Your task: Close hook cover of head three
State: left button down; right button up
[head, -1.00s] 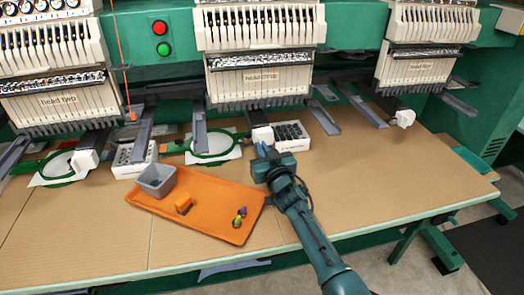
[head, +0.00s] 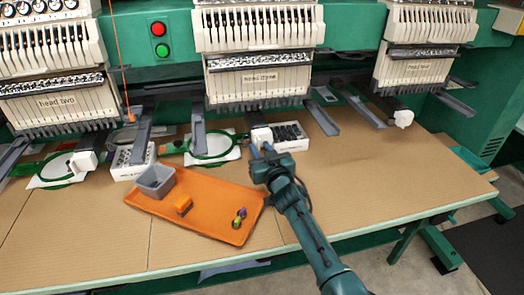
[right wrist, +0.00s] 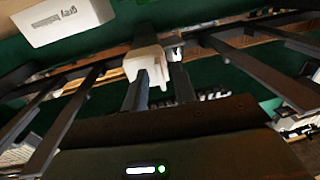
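The machine head labelled head three (head: 258,85) stands in the middle of the head view. Below it, a white block with the hook cover (head: 261,134) sits at the end of its arm, beside a green hoop (head: 212,146). My right gripper (head: 261,150) is just in front of this block. In the right wrist view, the two fingers of my right gripper (right wrist: 160,92) are apart, with the white hook cover part (right wrist: 147,66) just beyond them. Contact and the cover's exact position cannot be told. My left gripper is out of view.
An orange tray (head: 210,190) holds a grey bin (head: 155,180), an orange block (head: 183,205) and small coloured items. White boxes (head: 293,147) (head: 128,172) stand by the hoops. Grey rails (head: 322,117) jut out nearby. The table's right side is clear.

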jog(key=shift+s+d, duration=0.2)
jog(key=shift+s, duration=0.1)
pick_arm(q)
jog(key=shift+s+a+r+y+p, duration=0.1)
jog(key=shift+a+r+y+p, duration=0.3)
jog(key=shift+p, duration=0.75)
pick_arm(e)
jog(key=v, duration=1.2)
jog(key=shift+s, duration=0.25)
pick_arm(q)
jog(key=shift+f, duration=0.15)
